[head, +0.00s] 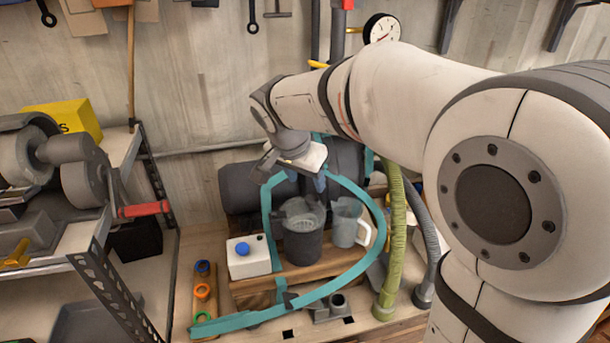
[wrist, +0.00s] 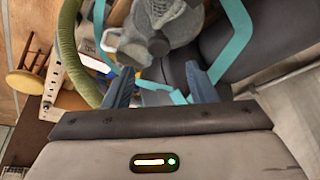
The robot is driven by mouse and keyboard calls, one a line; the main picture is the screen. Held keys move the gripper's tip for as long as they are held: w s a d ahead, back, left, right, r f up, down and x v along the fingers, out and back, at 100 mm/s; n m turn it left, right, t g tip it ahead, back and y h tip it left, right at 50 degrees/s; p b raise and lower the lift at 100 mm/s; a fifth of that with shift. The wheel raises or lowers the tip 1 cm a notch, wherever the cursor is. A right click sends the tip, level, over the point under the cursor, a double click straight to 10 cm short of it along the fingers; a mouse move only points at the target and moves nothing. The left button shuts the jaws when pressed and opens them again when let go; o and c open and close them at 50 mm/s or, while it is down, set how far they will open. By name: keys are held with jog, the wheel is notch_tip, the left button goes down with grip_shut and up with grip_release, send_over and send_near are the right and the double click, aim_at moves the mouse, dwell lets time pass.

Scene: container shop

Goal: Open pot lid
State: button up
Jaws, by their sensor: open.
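A dark grey pot (head: 303,246) stands on a wooden block. A lighter grey lid (head: 302,215) appears to sit on its top. In the wrist view a grey round shape, likely the lid (wrist: 165,15), shows at the top edge, partly cut off. My gripper (head: 305,183) hangs above the pot, pointing down. It also shows in the wrist view (wrist: 162,87), with its two blue-grey fingers apart and nothing between them. The fingertips look clear of the lid, though the head view partly hides them behind the wrist.
A green hose (head: 396,240) rises at the right. A dark cylinder (head: 237,188) lies behind.

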aim_at(312, 198)
jog(key=x, duration=0.3)
jog(key=p+x, duration=0.1)
jog(key=x, duration=0.3)
jog(key=shift+s, duration=0.25)
jog(key=shift+c, duration=0.3)
grip_shut()
